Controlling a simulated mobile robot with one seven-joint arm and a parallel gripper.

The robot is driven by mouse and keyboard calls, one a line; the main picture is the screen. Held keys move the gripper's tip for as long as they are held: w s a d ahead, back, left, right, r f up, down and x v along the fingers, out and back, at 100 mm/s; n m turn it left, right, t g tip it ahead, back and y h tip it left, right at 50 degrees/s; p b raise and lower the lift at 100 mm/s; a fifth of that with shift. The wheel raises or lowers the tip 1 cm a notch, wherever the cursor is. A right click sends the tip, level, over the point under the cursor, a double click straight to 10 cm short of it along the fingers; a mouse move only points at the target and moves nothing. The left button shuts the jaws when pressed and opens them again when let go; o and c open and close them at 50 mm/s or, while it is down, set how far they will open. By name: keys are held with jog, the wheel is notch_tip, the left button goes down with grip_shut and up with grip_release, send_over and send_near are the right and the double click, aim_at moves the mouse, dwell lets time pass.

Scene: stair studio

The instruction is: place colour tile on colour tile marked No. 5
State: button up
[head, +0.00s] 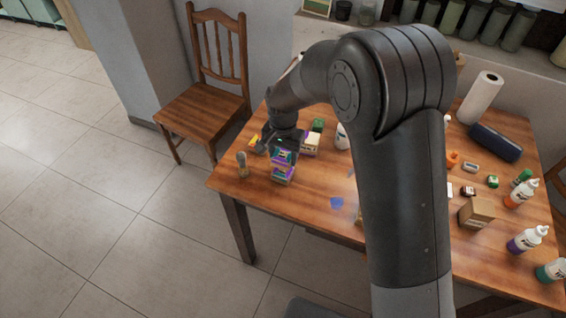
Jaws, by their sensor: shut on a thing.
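My gripper (281,147) points down over the near left part of the wooden table. It is shut on a small purple, green and yellow block-like piece, which I take to be the colour tile (281,158). Directly below it is a similar purple and yellow piece (283,175), standing on the table near its left edge. The two look touching or nearly so; I cannot tell if there is a gap. No number 5 is readable on either piece. The fingertips are small and partly hidden by the gripper body.
A brush-like item (242,164) stands left of the pieces, and a yellow-orange item (255,143) lies behind it. A cream box (311,142) and green box (318,125) are close on the right. A blue patch (337,203) lies nearer. Bottles (520,193) stand far right.

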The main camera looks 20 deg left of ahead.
aim_at(283, 164)
jog(key=shift+f, duration=2)
jog(key=shift+f, duration=0.1)
jog(key=o, duration=1)
notch_tip(283, 164, up, 12)
